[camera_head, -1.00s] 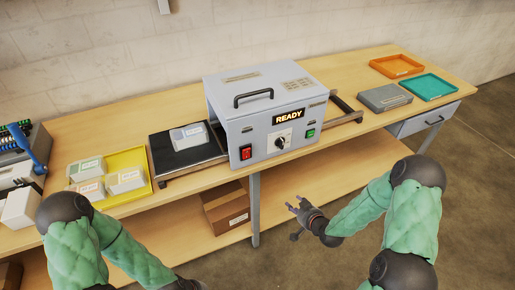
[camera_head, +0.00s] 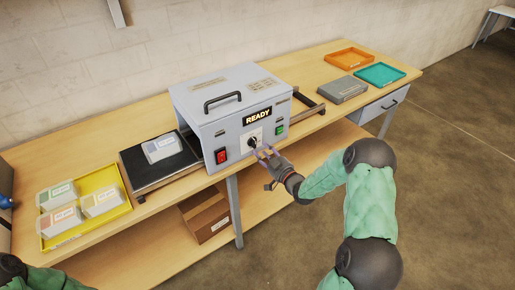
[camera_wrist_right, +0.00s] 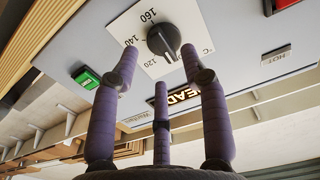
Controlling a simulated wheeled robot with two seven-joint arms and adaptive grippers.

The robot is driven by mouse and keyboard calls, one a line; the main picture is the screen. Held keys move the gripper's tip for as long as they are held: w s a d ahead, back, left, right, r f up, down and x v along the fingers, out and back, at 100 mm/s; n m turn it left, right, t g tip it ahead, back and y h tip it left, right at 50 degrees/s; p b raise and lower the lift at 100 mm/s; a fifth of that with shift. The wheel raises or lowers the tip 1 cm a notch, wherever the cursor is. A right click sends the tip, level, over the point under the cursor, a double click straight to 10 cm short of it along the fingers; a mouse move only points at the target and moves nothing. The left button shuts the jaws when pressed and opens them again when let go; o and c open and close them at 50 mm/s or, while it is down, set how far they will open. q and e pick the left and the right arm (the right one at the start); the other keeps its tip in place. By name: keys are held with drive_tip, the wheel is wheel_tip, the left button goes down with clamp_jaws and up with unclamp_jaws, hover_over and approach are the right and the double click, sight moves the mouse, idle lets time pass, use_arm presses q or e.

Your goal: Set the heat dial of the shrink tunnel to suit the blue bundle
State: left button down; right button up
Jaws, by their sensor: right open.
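The shrink tunnel (camera_head: 235,105) is a grey box with a lit READY display (camera_head: 257,116). Its black heat dial (camera_head: 252,142) is on the front, and the right wrist view shows the dial (camera_wrist_right: 164,41) on a white plate marked 120, 140 and 160 °C. My right gripper (camera_head: 265,152) is open just in front of the dial. Its purple fingers (camera_wrist_right: 160,66) are spread below the dial in the wrist view, with no clear contact. A pale bundle with a bluish label (camera_head: 162,147) lies on the black infeed plate (camera_head: 150,178). My left gripper is out of view.
A red switch (camera_head: 221,156) and a green button (camera_head: 280,130) flank the dial. A yellow tray (camera_head: 62,238) with pale bundles stands at the left. Orange (camera_head: 349,57) and teal (camera_head: 381,75) trays and a grey box (camera_head: 345,89) are at the right.

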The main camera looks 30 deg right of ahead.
sight(258, 147)
drive_tip(key=shift+w+a, duration=0.15)
drive_tip(key=shift+w, duration=1.8)
drive_tip(key=shift+c, duration=0.3)
clamp_jaws()
